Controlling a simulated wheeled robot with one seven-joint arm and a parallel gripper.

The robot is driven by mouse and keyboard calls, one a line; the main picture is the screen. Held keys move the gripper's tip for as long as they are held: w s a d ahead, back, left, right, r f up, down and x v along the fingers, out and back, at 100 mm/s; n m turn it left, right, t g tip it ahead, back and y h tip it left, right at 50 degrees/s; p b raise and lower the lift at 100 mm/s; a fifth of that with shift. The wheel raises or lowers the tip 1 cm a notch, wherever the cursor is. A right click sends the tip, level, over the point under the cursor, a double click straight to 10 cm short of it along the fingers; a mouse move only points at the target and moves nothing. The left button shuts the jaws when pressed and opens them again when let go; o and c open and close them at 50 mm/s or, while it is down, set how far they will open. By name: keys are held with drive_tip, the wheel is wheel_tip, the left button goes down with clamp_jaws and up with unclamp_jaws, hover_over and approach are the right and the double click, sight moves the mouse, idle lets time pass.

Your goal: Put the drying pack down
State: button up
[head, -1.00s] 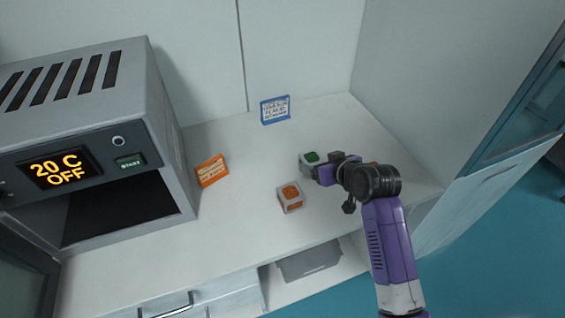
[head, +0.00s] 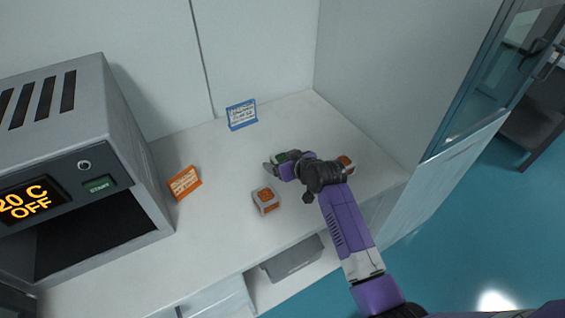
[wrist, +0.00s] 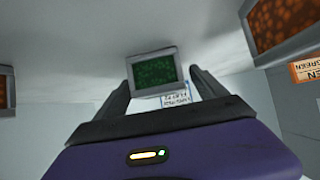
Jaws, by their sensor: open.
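A small pale pack with a green top (head: 280,158) stands on the white counter (head: 225,220), partly hidden by my gripper in the head view. My gripper (head: 284,166) is open, with its fingers at the pack. In the wrist view the green pack (wrist: 153,72) shows between the two spread finger tips, with a gap to at least the right finger. Two similar packs have orange tops: one (head: 265,200) stands to the left and nearer the front, the other (head: 346,162) to the right, partly behind my arm.
A grey oven (head: 110,190) reading "20 C OFF" stands at the left. An orange sign (head: 184,182) stands beside it and a blue-framed sign (head: 241,114) at the back wall. A side wall (head: 390,75) bounds the right. A grey bin (head: 292,260) sits on a shelf below the counter.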

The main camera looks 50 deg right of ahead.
drive_tip(key=shift+r, duration=0.1)
drive_tip(key=c, duration=1.7)
